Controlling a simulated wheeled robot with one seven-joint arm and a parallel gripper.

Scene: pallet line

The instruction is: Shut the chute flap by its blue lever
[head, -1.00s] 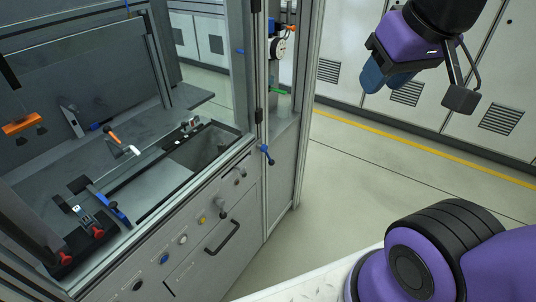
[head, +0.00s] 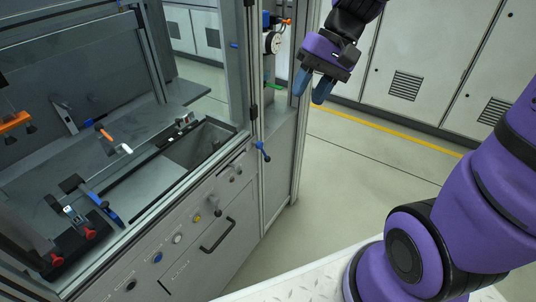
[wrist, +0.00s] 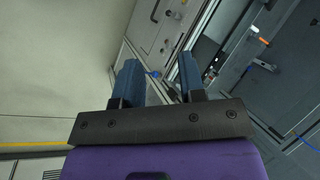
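The blue lever (head: 263,151) juts out from the front right corner post of the machine cabinet, and it also shows between my fingers in the wrist view (wrist: 153,74). I cannot clearly make out the chute flap itself. A sunken dark opening (head: 205,146) lies in the deck left of the lever; I cannot tell whether it is the chute. My gripper (head: 311,91) has blue fingers spread apart with nothing between them. It hangs up and to the right of the lever in the head view, apart from it.
The cabinet front has coloured buttons (head: 178,238) and a black drawer handle (head: 217,236). Inside are clamps with red knobs (head: 89,233) and an orange-handled tool (head: 104,133). A gauge (head: 272,43) sits behind the post. The floor (head: 340,165) right of the cabinet is clear.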

